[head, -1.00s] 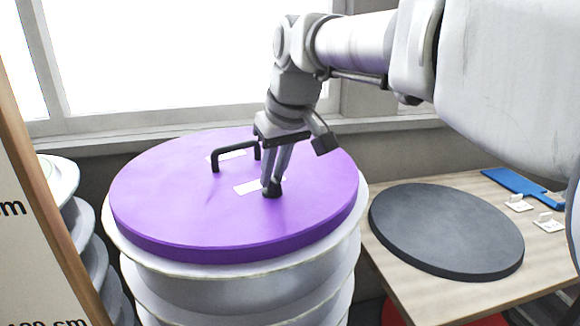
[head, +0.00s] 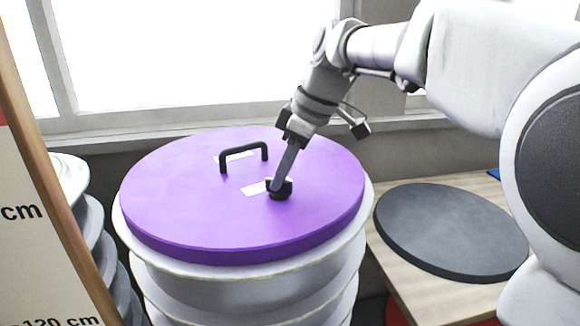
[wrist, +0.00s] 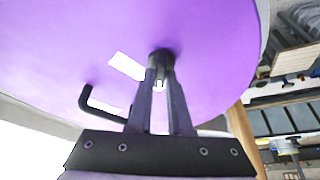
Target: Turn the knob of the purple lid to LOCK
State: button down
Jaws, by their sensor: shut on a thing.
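The purple lid (head: 200,215) lies on top of a stack of round white moulds. It carries a black bar handle (head: 244,154) and white labels. The small black knob (head: 280,194) stands on the lid beside one white label (head: 254,188); the label's writing is not readable. My gripper (head: 278,183) comes down at a tilt from the upper right and is shut on the knob. In the wrist view the fingertips (wrist: 160,78) close around the knob (wrist: 161,57), and the handle (wrist: 92,105) is to the left. The fingers partly hide the knob.
A wooden table (head: 400,265) with a dark grey round disc (head: 450,228) stands to the right. Stacked moulds (head: 88,215) and a board with centimetre marks (head: 35,240) are close on the left. A window is behind.

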dwell(0.4)
jog(key=c, duration=0.8)
grip_release()
jog(key=shift+c, duration=0.2)
jog(key=p+v, duration=0.2)
jog(key=v, duration=1.5)
jog(key=shift+w+r, duration=0.15)
jog(key=shift+r, duration=0.05)
jog(key=s+d+f+m+t+h, duration=0.2)
jog(key=s+d+f+m, duration=0.4)
jog(key=s+f, duration=0.3)
jog(key=s+d+f+m+t+h, duration=0.2)
jog(key=s+d+f+m, duration=0.3)
jog(key=s+f+m, duration=0.4)
notch_tip(320, 180, down, 5)
jog(key=shift+s+d+r, duration=0.15)
jog(key=shift+s+d, duration=0.15)
jog(key=shift+d, duration=0.05)
